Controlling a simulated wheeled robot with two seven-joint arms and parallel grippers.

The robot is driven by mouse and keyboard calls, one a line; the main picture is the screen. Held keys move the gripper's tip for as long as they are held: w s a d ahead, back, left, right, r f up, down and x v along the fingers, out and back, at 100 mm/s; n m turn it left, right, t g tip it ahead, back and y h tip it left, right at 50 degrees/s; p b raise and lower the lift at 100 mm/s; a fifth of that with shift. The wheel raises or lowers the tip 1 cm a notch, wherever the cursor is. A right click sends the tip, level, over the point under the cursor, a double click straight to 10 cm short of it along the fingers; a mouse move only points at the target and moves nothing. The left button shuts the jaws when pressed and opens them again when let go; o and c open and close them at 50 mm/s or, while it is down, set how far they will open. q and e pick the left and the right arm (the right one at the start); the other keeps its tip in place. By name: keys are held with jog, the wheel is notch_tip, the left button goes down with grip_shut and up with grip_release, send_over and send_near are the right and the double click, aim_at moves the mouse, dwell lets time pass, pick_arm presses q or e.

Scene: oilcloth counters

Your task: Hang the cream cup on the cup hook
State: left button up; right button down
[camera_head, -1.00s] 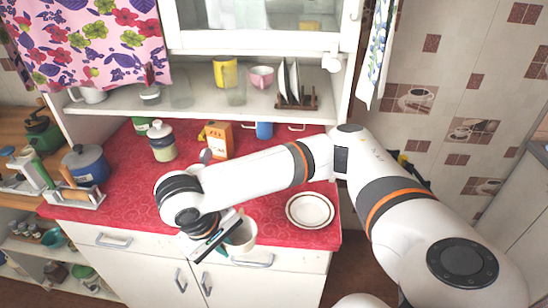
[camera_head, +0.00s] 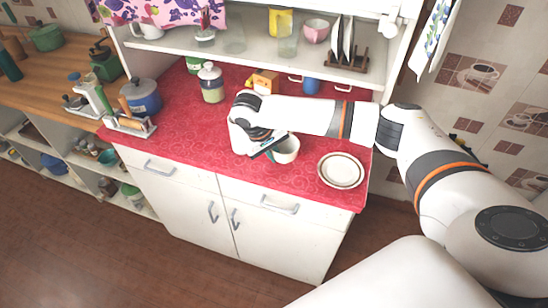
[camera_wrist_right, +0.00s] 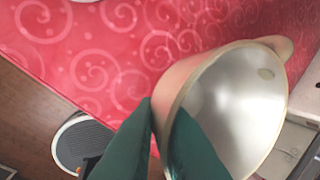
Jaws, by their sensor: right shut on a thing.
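My right gripper (camera_head: 270,146) is shut on the wall of the cream cup (camera_head: 287,151), over the red counter, left of the plate. In the right wrist view the cup (camera_wrist_right: 236,100) shows its pale rim and grey-white inside, mouth towards the camera and tilted. The green fingertips (camera_wrist_right: 164,115) pinch its rim, one inside and one outside. Small pale hook-like pieces, one at the right (camera_head: 343,88) and one at the left (camera_head: 295,78), show below the shelf's front edge; I cannot tell which is the cup hook. My left gripper is not in view.
A blue mug (camera_head: 310,86) is below the shelf between those pieces. The white plate (camera_head: 341,171) lies on the right. The counter's front left (camera_head: 190,140) is clear.

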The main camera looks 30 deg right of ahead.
notch_tip(320, 180, down, 3)
jog(key=shift+r, duration=0.2)
jog(key=c, duration=1.5)
grip_release()
jog(key=shift+f, duration=0.1)
